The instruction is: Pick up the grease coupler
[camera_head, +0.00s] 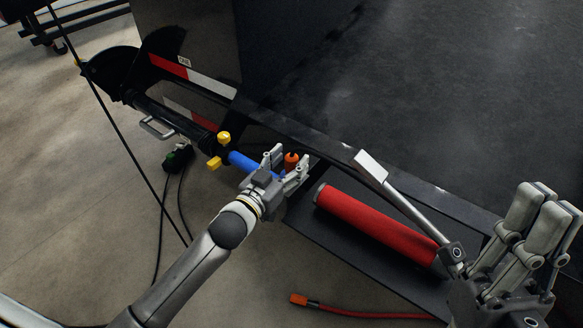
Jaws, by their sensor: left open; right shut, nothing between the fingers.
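An orange coupler-like tip (299,300) ends a red hose (375,314) at the bottom, in front of the black shelf. I take it as the grease coupler. My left gripper (289,158) is open beside the trailer, well above the tip in the picture. A small orange fitting (291,161) shows between its fingers; I cannot tell whether they touch it. My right gripper (543,212) is shut and empty at the lower right, right of the red cylinder (375,224). The hose's other end is hidden towards the lower right.
The red cylinder lies on a black shelf (345,262), with a silver lever (408,209) above it. A blue tube (243,162) with yellow knobs (223,138) sits left of my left gripper. The black trailer deck (430,90) fills the upper right. Open floor (60,190) lies left.

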